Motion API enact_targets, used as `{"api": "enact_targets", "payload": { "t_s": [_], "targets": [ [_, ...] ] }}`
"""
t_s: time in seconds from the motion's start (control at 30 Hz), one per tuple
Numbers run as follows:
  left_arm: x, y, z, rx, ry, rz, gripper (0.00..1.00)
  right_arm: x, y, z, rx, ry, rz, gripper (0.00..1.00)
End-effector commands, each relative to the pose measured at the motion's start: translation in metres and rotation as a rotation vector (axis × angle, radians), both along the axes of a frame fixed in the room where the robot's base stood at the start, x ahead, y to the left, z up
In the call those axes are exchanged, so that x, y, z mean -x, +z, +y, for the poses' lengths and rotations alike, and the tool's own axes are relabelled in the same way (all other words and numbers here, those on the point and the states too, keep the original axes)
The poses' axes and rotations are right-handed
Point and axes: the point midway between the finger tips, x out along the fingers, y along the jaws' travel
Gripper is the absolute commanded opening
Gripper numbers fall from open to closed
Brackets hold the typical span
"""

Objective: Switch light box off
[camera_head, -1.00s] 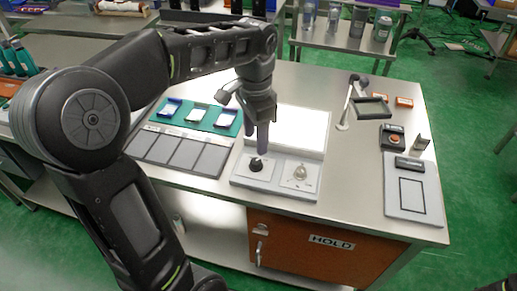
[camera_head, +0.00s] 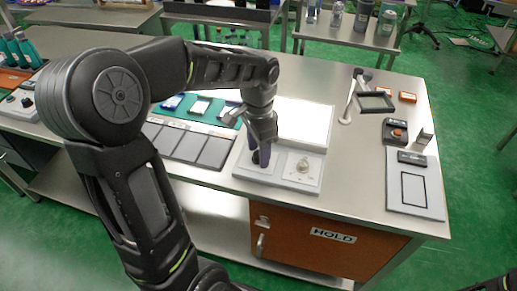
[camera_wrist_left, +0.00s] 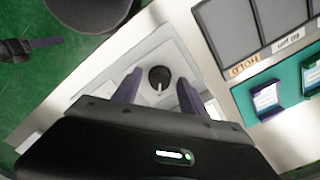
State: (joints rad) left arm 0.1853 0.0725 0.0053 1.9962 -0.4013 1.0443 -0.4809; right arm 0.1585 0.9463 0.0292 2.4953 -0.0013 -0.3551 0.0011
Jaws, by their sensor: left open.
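The light box has a bright, lit white panel (camera_head: 305,122) and a pale control base (camera_head: 277,178) in front of it on the steel table. In the left wrist view my left gripper (camera_wrist_left: 158,88) is open, one finger on each side of the black knob, with gaps visible.
Grey panels (camera_head: 190,146) and a teal mat (camera_head: 205,110) with small packs lie left of the light box. A small arm stand (camera_head: 346,119), a dark device with an orange button (camera_head: 396,132) and a grey plate (camera_head: 414,190) are to the right. An orange HOLD cabinet (camera_head: 310,240) is below.

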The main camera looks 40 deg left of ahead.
Motion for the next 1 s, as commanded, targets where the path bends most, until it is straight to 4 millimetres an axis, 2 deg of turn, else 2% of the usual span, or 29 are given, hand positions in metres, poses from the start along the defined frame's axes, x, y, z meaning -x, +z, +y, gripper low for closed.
{"api": "enact_targets", "payload": {
  "t_s": [0.17,0.8,1.0],
  "targets": [
    [0.0000,0.0000,0.0001,0.000,0.001,0.000,0.50,0.0000,0.0000,0.0000,0.000,0.000,0.000,0.68],
    [-0.0001,0.0004,0.0000,0.000,0.001,0.000,0.00,0.0000,0.0000,0.0000,0.000,0.000,0.000,0.68],
    [-0.0001,0.0005,0.0000,0.000,0.001,0.000,0.00,0.0000,0.0000,0.0000,0.000,0.000,0.000,0.68]
  ]
}}
